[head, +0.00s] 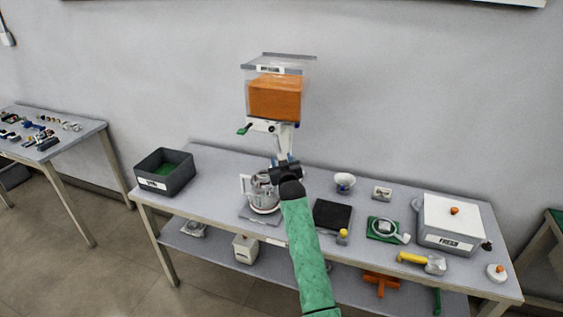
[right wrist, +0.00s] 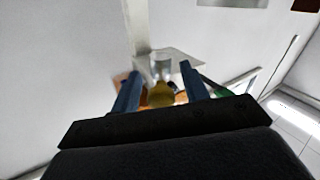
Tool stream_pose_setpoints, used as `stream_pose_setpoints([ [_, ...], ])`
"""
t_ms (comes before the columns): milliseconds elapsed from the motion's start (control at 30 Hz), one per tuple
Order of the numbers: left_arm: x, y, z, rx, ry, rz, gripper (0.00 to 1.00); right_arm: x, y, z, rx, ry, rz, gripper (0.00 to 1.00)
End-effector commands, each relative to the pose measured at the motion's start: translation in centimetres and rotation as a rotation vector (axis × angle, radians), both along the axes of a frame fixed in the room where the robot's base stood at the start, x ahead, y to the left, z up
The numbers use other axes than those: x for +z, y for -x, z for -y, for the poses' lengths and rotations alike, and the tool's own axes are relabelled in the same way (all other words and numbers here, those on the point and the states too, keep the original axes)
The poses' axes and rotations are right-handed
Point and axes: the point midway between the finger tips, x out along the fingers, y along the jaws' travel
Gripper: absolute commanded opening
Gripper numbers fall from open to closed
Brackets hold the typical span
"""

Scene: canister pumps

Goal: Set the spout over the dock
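A clear canister with orange contents (head: 275,97) stands above the table on a white stand (head: 284,143), with a green lever (head: 243,130) at its left. The spout is not clearly distinguishable. A clear jug (head: 263,192) with a white handle sits on a grey plate (head: 248,214) below; I cannot tell whether this plate is the dock. My right gripper (head: 284,162) is in front of the lower stand, right of the jug. In the right wrist view its blue fingers are apart, with a yellow rounded part (right wrist: 161,94) showing between or beyond them; contact is unclear. My left gripper is out of view.
A dark bin (head: 165,172) stands at the table's left end. A black mat (head: 332,214), a white cup (head: 345,182), a green mat with a ring (head: 388,230) and a white-lidded box (head: 450,222) lie to the right. Bare tabletop shows between the bin and jug.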

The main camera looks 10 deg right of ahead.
Motion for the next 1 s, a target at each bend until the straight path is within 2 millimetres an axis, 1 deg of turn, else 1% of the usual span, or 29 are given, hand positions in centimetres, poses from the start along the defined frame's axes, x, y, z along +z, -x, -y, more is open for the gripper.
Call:
stream_pose_setpoints([
  [200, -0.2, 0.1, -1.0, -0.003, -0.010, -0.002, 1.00, -0.1, 0.1, 0.0, 0.001, 0.000, 0.000, 0.45],
  [333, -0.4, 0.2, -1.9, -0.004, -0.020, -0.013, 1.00, -0.3, 0.9, 0.0, 0.001, 0.000, -0.001, 0.45],
  [433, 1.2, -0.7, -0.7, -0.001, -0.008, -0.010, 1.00, -0.4, 2.1, 0.0, 0.001, 0.000, 0.000, 0.45],
  [700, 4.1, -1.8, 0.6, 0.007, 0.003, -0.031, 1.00, -0.3, 5.8, 0.1, 0.000, -0.001, 0.000, 0.45],
  [833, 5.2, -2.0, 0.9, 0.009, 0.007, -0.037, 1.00, -0.3, 7.0, 0.2, 0.000, -0.001, 0.000, 0.45],
  [1000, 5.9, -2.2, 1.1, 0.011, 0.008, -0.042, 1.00, -0.1, 7.7, 0.2, 0.000, 0.000, 0.000, 0.45],
])
